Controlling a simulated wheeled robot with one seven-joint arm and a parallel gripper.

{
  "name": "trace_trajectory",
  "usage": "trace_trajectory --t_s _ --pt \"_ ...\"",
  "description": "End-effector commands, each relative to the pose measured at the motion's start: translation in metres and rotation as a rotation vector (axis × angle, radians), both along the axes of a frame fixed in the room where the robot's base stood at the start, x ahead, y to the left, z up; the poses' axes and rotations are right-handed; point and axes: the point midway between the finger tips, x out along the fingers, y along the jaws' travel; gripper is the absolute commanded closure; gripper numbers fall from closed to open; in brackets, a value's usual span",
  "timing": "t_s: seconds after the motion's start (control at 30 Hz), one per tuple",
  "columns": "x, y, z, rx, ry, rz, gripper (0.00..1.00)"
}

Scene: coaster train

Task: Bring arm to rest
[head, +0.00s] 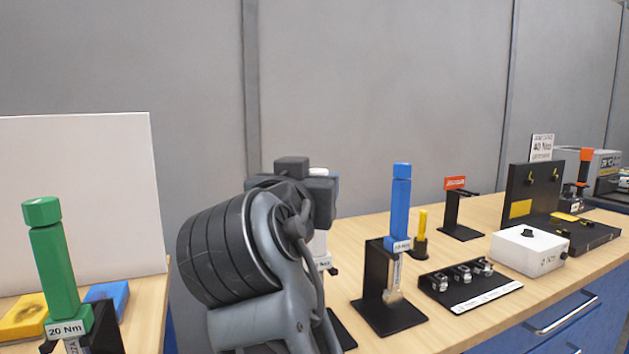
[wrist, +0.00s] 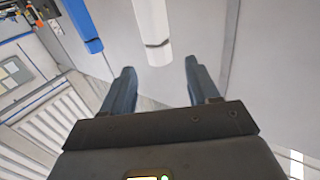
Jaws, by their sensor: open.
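My gripper (wrist: 160,68) is open in the wrist view, its two dark fingers apart with nothing held between them. A white tool handle (wrist: 151,25) hangs into that view, its end near the gap between the fingertips; I cannot tell its exact distance. A blue handle (wrist: 80,22) is to its left. In the head view my arm (head: 255,250) rises in the middle and hides most of the white tool (head: 319,245), which stands behind it. My gripper's fingers are not clear there.
A blue tool (head: 400,205) stands upright in a black holder (head: 376,285) right of my arm. A green 20 Nm tool (head: 55,265) stands at the left. A black socket tray (head: 470,284), a white box (head: 528,250) and a black fixture (head: 535,190) are on the right bench.

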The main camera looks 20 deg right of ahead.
Motion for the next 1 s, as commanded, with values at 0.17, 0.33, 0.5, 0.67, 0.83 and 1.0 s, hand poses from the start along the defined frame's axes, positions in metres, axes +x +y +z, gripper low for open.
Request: trace_trajectory --t_s 0.17,0.33,0.5,0.67,0.83,1.0 --pt "-0.012 0.008 -0.001 0.0 0.001 0.0 0.4" --pt "-0.014 0.009 0.0 0.0 0.001 -0.001 0.4" --pt "-0.013 0.009 0.0 0.0 0.001 -0.001 0.4" --pt "-0.013 0.009 -0.002 -0.001 0.003 0.001 0.4" --pt "-0.013 0.008 -0.03 -0.037 0.038 0.042 0.4" --pt "-0.022 0.006 -0.096 -0.107 0.112 0.148 0.4"
